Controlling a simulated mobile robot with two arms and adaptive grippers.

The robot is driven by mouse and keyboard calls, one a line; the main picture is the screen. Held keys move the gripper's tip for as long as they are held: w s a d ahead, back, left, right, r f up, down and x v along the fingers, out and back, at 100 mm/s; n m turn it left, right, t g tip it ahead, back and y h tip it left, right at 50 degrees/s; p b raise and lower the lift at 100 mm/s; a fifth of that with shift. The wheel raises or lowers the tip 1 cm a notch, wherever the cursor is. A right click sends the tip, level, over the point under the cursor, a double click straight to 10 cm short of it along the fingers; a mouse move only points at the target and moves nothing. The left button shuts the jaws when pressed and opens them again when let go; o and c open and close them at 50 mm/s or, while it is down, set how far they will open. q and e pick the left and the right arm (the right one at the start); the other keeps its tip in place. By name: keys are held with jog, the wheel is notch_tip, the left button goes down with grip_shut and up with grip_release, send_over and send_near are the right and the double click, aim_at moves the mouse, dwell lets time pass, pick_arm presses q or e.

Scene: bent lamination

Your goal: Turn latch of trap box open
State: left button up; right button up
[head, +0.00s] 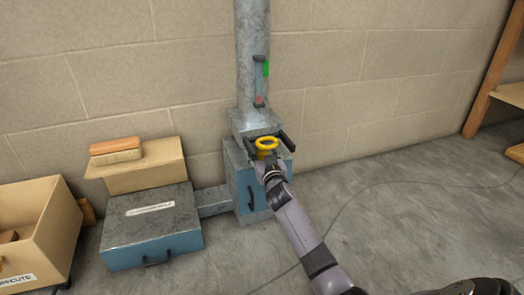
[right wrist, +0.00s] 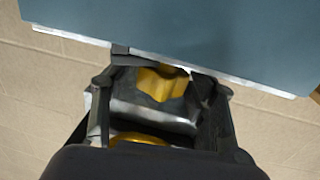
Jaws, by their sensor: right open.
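The trap box (head: 240,178) is a blue-grey metal box at the foot of a vertical pipe in the head view. A dark handle (head: 250,196) is on its front. In the right wrist view, a lobed yellow piece (right wrist: 162,83), apparently the latch, shows between the open fingers, below a blue-grey panel (right wrist: 190,40). Contact cannot be told. Part of another yellow curve shows at the bottom there. My left gripper is not in view.
The grey pipe (head: 253,45) rises behind the box, with a small green and red gauge (head: 264,80). A low blue-grey cabinet (head: 150,225) with a cardboard box stands left. An open carton (head: 35,235) is farther left. The floor (head: 400,225) at right is mostly clear, crossed by a thin cable.

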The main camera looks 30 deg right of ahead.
jog(key=shift+c, duration=0.2)
jog(key=c, duration=1.1)
jog(key=n+y+p, duration=0.1)
jog(key=p, duration=0.1)
jog(key=n+y+p, duration=0.1)
jog(key=y+p, duration=0.1)
jog(key=p, duration=0.1)
jog(key=shift+r+t, duration=0.35)
jog(key=shift+t, duration=0.05)
jog(key=shift+c, duration=0.2)
jog(key=shift+n+y+p, duration=0.3)
jog(key=shift+p, duration=0.25)
jog(key=shift+f+y+p, duration=0.25)
jog(key=shift+y+p, duration=0.1)
jog(key=shift+y, duration=0.15)
jog(key=shift+a+n, duration=0.1)
jog(key=shift+n, duration=0.2)
jog(key=o, duration=1.2)
jog(key=shift+f, duration=0.1)
